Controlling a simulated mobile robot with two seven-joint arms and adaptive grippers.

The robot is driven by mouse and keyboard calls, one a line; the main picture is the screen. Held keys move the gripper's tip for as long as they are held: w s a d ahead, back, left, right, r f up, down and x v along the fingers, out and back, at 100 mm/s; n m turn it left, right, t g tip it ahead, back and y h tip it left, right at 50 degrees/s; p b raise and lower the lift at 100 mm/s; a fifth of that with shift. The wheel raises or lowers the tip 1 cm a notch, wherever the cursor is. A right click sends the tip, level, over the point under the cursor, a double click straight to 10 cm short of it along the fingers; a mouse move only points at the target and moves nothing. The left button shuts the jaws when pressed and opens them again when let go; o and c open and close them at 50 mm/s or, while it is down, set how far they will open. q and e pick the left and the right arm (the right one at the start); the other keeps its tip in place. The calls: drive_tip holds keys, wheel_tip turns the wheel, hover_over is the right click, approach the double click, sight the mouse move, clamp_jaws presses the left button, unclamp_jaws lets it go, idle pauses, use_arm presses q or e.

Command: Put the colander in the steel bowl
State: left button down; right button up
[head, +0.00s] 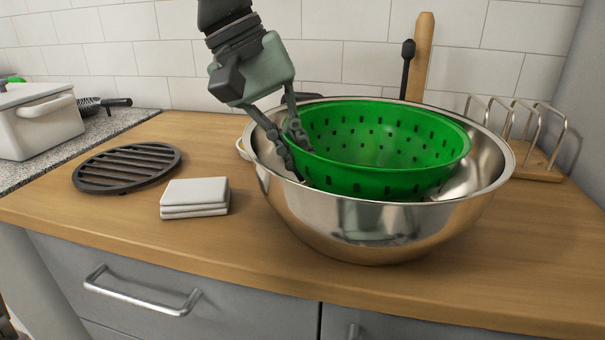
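My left gripper (297,155) comes down from above at the bowl's left side. One finger is outside the colander wall and the other is at its inner side, with the colander's left rim between them. The fingers look closed on that rim. Whether the colander's base touches the bowl is hidden. My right gripper is not in view.
White stacked tiles (195,197) and a round black trivet (127,167) lie left of the bowl. A white pot (38,122) stands farther left.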

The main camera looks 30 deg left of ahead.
use_arm(q)
drive_tip(key=shift+f, duration=1.25)
drive_tip(key=shift+f, duration=0.1)
drive_tip(key=c, duration=1.7)
unclamp_jaws()
drive_tip(key=v, duration=1.2)
